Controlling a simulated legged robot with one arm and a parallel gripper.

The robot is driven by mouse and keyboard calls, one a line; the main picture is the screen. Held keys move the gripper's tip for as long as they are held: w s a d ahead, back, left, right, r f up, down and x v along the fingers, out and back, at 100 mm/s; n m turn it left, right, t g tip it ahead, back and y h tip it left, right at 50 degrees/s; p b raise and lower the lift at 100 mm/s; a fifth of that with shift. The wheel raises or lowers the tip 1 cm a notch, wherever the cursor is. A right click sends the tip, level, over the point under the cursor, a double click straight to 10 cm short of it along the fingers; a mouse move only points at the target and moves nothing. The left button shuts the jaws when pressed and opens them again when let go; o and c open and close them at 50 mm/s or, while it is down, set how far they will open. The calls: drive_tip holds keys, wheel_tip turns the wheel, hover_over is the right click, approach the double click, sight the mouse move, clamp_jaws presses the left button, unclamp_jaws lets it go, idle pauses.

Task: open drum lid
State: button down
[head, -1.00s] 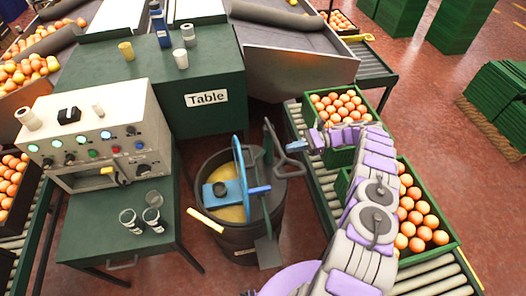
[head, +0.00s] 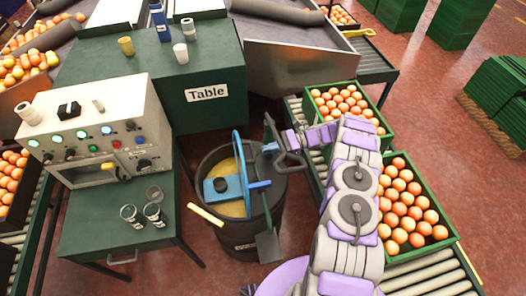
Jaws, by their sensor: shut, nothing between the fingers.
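The black drum (head: 222,239) stands on the floor in the middle of the view. Its left part is open and shows a yellowish content (head: 233,208). A dark lid part (head: 268,187) covers the right side. A blue fitting (head: 222,190) with a dark knob and an upright blue bar sits across the opening.
A green table (head: 205,115) stands behind the drum, and a control box (head: 95,135) on a green stand is at left. Crates of oranges (head: 441,233) line a roller conveyor at right.

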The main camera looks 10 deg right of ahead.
sight(247, 162)
drive_tip(key=shift+a+f, duration=0.15)
drive_tip(key=shift+a, duration=1.15)
drive_tip(key=a+r+p, duration=0.1)
drive_tip(key=a+h+p, duration=0.1)
drive_tip(key=shift+a+r, duration=0.35)
drive_tip(key=shift+a, duration=0.45)
drive_tip(key=shift+d, duration=0.15)
